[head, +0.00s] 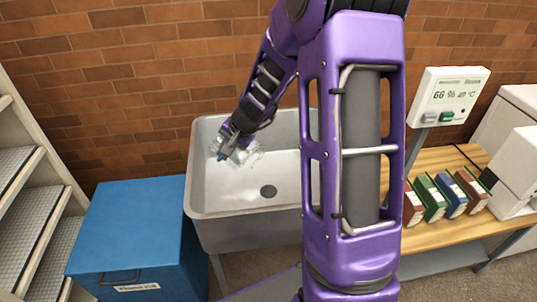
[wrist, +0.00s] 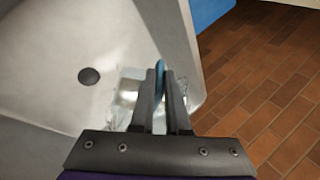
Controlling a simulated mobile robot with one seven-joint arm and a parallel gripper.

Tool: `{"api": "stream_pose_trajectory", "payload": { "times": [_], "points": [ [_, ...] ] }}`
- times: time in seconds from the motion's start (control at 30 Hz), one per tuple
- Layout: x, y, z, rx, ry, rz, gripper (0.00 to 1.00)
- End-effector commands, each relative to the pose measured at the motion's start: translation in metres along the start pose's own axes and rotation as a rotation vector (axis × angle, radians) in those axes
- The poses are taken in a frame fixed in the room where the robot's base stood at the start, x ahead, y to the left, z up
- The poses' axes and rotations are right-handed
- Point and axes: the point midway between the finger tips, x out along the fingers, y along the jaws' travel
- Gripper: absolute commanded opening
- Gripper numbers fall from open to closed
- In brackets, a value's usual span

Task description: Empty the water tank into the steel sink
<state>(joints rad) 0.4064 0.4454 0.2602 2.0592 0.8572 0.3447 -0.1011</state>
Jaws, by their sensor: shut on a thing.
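The steel sink (head: 203,185) stands against the brick wall with a dark drain in its floor. My gripper (head: 222,155) is over the left part of the sink. It is shut on the blue handle (wrist: 161,72) of the clear water tank (head: 243,156). In the wrist view the transparent tank (wrist: 125,98) shows behind my fingers (wrist: 160,85), close to the sink's rim (wrist: 188,60). It looks tilted, but I cannot tell how far. I cannot make out how much water is in it. My arm hides the right part of the sink in the head view.
A blue box labelled "Flood Kit" (head: 130,225) stands left of the sink, with grey shelving (head: 35,190) beyond it. On the right, a wooden bench (head: 428,163) holds several coloured boxes (head: 440,196). A display (head: 449,97) reading 66 % stands behind it.

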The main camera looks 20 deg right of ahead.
Motion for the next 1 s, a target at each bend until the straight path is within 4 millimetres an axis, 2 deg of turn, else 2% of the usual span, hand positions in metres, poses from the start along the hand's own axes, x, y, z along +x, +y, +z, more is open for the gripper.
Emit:
{"api": "stream_pose_trajectory", "payload": {
  "times": [0.2, 0.57, 0.6, 0.63, 0.7, 0.73, 0.8, 0.83, 0.87, 0.93, 1.0],
  "points": [
    [-0.004, -0.007, -0.011, -0.104, 0.005, -0.076, 0.0],
    [-0.004, -0.032, -0.025, -0.039, 0.033, -0.151, 0.0],
    [-0.004, -0.027, -0.035, -0.027, 0.049, -0.149, 0.0],
    [-0.005, -0.029, -0.032, -0.031, 0.044, -0.151, 0.0],
    [-0.004, -0.016, -0.053, 0.005, 0.083, -0.141, 0.0],
    [-0.006, -0.02, -0.05, -0.002, 0.078, -0.147, 0.0],
    [-0.008, -0.001, -0.075, 0.053, 0.12, -0.138, 0.0],
    [-0.01, -0.006, -0.072, 0.043, 0.113, -0.145, 0.0],
    [-0.011, 0.004, -0.085, 0.073, 0.135, -0.139, 0.0],
    [-0.013, 0.003, -0.087, 0.08, 0.139, -0.142, 0.0],
    [-0.005, 0.012, -0.096, 0.115, 0.157, -0.128, 0.0]
  ]
}}
